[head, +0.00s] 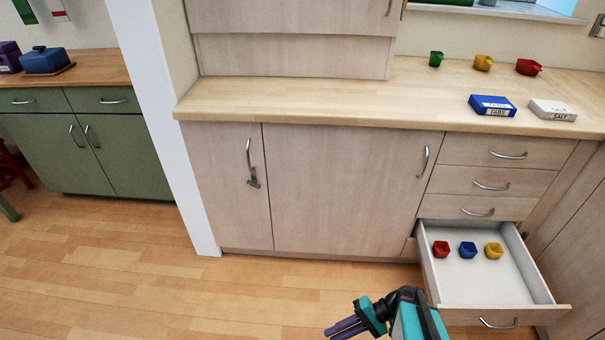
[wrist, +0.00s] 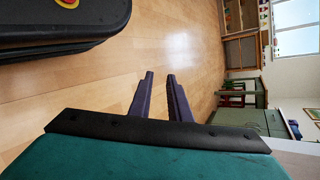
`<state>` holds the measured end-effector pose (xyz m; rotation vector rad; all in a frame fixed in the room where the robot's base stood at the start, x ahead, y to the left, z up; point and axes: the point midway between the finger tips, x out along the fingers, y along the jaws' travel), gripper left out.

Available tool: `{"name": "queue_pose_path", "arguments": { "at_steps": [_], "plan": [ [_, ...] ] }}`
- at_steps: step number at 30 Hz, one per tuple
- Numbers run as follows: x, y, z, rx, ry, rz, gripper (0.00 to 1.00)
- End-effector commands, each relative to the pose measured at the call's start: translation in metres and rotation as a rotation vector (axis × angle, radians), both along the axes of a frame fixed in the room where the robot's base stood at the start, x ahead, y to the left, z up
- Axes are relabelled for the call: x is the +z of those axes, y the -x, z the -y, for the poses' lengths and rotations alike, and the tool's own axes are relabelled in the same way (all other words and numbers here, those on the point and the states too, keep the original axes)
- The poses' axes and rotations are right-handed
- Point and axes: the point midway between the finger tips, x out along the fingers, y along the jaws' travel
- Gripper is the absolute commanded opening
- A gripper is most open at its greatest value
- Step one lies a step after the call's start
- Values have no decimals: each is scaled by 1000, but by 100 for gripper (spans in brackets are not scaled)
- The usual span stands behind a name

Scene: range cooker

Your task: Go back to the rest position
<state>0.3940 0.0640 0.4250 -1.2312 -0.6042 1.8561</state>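My gripper (head: 340,328) is at the bottom of the head view, in front of the cabinets and left of the open drawer (head: 542,287). It points left over the wooden floor. In the wrist view my gripper (wrist: 160,76) shows two dark purple fingers apart, with only floor seen between them. It holds nothing and touches nothing that I can see.
The open bottom drawer holds a red cup (head: 441,249), a blue cup (head: 468,250) and a yellow cup (head: 494,250). A blue box (head: 491,105) and white box (head: 552,110) lie on the worktop (head: 330,98). The floor (head: 220,290) at left is clear.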

Motion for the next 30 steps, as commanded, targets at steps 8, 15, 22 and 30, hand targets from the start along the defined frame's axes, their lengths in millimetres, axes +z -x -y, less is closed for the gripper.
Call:
{"name": "queue_pose_path", "arguments": {
  "at_steps": [8,15,22,30],
  "plan": [
    [1,42,-30,190,140,-63,17],
    [-4,78,-37,346,294,-97,17],
    [-11,101,-23,463,462,-105,17],
    [-28,107,19,510,671,-95,17]
  ]
}}
